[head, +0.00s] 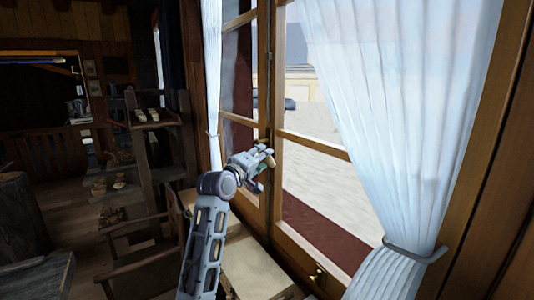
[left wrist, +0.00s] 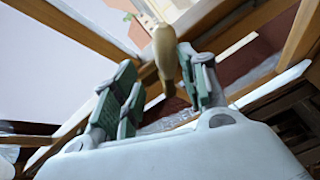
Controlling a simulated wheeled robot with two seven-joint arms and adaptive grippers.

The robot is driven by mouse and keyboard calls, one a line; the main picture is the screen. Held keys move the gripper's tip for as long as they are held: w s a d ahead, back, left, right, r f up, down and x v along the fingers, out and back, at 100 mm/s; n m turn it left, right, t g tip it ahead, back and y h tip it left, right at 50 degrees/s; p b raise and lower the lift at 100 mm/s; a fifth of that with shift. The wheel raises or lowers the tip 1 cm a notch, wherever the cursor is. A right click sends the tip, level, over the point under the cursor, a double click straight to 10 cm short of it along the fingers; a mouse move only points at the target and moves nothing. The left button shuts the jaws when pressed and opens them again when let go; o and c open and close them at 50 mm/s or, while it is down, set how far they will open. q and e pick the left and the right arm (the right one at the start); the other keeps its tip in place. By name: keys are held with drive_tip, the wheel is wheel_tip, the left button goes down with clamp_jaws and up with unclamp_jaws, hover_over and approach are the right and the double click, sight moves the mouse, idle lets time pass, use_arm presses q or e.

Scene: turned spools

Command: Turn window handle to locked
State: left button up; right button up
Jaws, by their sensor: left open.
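The window handle is a tan, brass-like lever (left wrist: 165,55) with a rounded end, seen in the left wrist view. It lies between the two green-padded fingers of my left gripper (left wrist: 160,75). The fingers are apart, with a visible gap on the left side of the handle; contact on the right side is hard to tell. In the head view my left gripper (head: 264,158) is at the middle post of the wooden window (head: 263,80), and largely hides the handle there. My right gripper is not in view.
A white curtain (head: 400,120) tied at the right and a narrow one (head: 212,70) at the left flank the window. A small brass fitting (head: 318,271) sits on the lower frame. A wooden chair (head: 140,250) and shelf (head: 160,140) stand at the left.

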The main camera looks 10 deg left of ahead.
use_arm(q)
drive_tip(key=shift+p+x, duration=0.6)
drive_tip(key=shift+x, duration=1.7)
clamp_jaws()
